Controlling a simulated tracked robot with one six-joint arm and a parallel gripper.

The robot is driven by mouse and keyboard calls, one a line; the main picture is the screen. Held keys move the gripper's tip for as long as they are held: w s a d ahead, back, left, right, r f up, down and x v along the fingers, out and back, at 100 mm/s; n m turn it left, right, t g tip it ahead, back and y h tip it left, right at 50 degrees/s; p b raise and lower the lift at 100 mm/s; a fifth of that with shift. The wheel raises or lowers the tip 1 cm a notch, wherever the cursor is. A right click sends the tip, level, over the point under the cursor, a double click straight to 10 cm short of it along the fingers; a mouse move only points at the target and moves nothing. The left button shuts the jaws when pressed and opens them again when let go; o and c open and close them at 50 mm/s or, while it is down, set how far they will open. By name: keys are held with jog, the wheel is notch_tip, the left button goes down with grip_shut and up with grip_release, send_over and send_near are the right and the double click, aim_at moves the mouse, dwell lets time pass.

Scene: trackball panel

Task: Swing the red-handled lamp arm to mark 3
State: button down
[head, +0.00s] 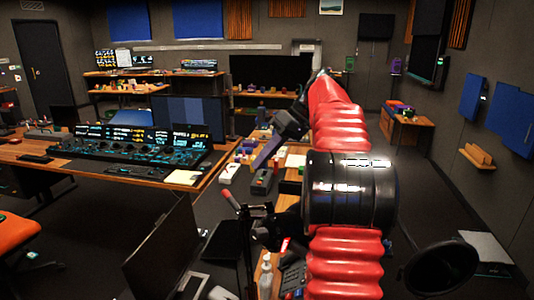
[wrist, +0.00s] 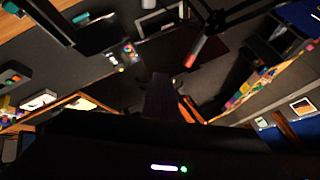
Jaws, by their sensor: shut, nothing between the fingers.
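The red handle (head: 230,200) stands at the upper left end of a thin black lamp arm (head: 246,245) in the lower middle of the head view. In the wrist view the red handle (wrist: 194,53) hangs from the black lamp arm (wrist: 215,20), above and right of my fingers. My gripper (head: 258,163) is shut and empty, pointing down and left above and beyond the handle in the picture, apart from it. Its dark fingers also show in the wrist view (wrist: 162,80). I cannot make out mark 3 or any numbered marks. My red-ringed arm may hide part of the lamp.
A desk with a lit control console (head: 130,150) stands to the left. A dark monitor (head: 165,255) is close at lower left. A hand sanitizer bottle (head: 265,275) stands below the lamp arm. A black round disc (head: 440,268) is at lower right. Small coloured items lie beyond my gripper.

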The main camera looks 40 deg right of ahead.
jog(key=shift+v, duration=1.25)
jog(key=shift+w, duration=0.1)
jog(key=s+a+f+h, duration=0.15)
jog(key=s+a, duration=0.25)
jog(key=a, duration=0.7)
jog(key=s+a+h, duration=0.3)
jog(key=s+a, duration=0.1)
jog(key=a, duration=0.6)
jog(key=s+a+f+m+t+h, duration=0.1)
jog(key=s+a+f+m+h, duration=0.1)
jog(key=s+a+f, duration=0.9)
notch_tip(320, 180, down, 4)
jog(key=s, duration=0.2)
jog(key=shift+s+m, duration=0.3)
jog(key=shift+a, duration=0.1)
